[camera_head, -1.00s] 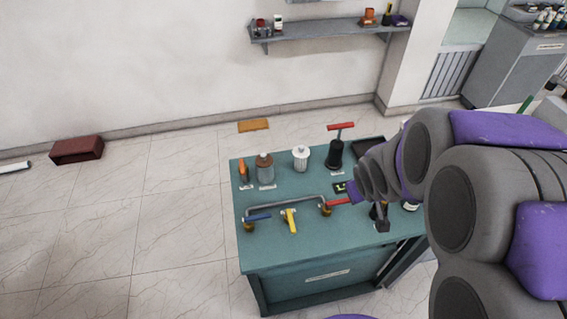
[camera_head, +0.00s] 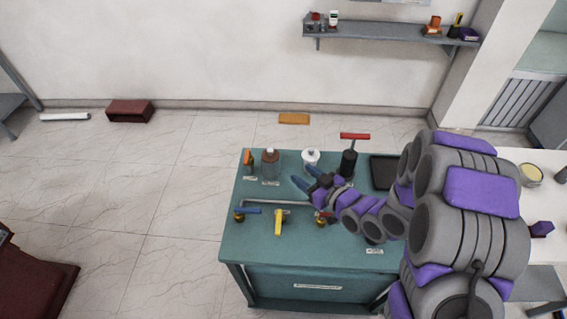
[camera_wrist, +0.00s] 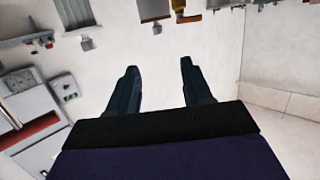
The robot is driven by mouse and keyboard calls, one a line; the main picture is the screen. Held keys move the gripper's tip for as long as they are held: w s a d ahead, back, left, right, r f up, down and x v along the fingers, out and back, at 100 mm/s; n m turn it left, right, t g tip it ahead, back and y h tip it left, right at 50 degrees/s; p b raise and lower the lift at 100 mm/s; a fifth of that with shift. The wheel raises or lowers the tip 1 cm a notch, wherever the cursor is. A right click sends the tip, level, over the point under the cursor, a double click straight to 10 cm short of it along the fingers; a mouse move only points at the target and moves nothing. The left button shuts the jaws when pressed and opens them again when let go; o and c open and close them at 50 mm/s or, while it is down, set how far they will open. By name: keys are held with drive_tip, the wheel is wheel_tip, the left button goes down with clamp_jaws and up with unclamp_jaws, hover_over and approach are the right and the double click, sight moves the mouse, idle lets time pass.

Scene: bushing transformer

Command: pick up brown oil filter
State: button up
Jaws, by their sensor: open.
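The brown oil filter (camera_head: 270,163) stands upright at the back left of the teal table (camera_head: 265,262), between an orange-topped item (camera_head: 248,163) and a white filter (camera_head: 310,160). My gripper (camera_head: 303,178) is over the table, to the right of the brown filter and apart from it. Its two fingers are spread and empty. In the wrist view my gripper (camera_wrist: 158,70) has its fingers apart with only pale wall or floor between them. Several small objects hang at that view's top edge; I cannot tell which is the filter.
A black pump with a red handle (camera_head: 348,158) and a dark tray (camera_head: 384,172) stand to the right. A grey pipe with blue (camera_head: 248,211) and yellow (camera_head: 278,222) valve handles lies in front. A wall shelf (camera_head: 390,32) is behind.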

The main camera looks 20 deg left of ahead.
approach(273, 152)
drive_tip(key=s+a, duration=0.1)
drive_tip(key=b+x, duration=0.2)
drive_tip(key=x, duration=0.6)
drive_tip(key=shift+a+b, duration=0.2)
drive_tip(key=shift+b, duration=0.1)
drive_tip(key=shift+w+f, duration=0.15)
drive_tip(key=shift+w, duration=0.15)
drive_tip(key=shift+w+d+b, duration=0.2)
drive_tip(key=shift+w+b, duration=0.25)
drive_tip(key=shift+w, duration=0.3)
drive_tip(key=shift+a+f, duration=0.15)
drive_tip(key=shift+a, duration=1.05)
drive_tip(key=shift+a+f, duration=0.1)
drive_tip(key=shift+a, duration=0.15)
drive_tip(key=shift+c, duration=1.1)
drive_tip(key=shift+w+d, duration=0.1)
drive_tip(key=shift+d, duration=0.65)
drive_tip(key=c, duration=0.5)
drive_tip(key=shift+a, duration=0.25)
clamp_jaws()
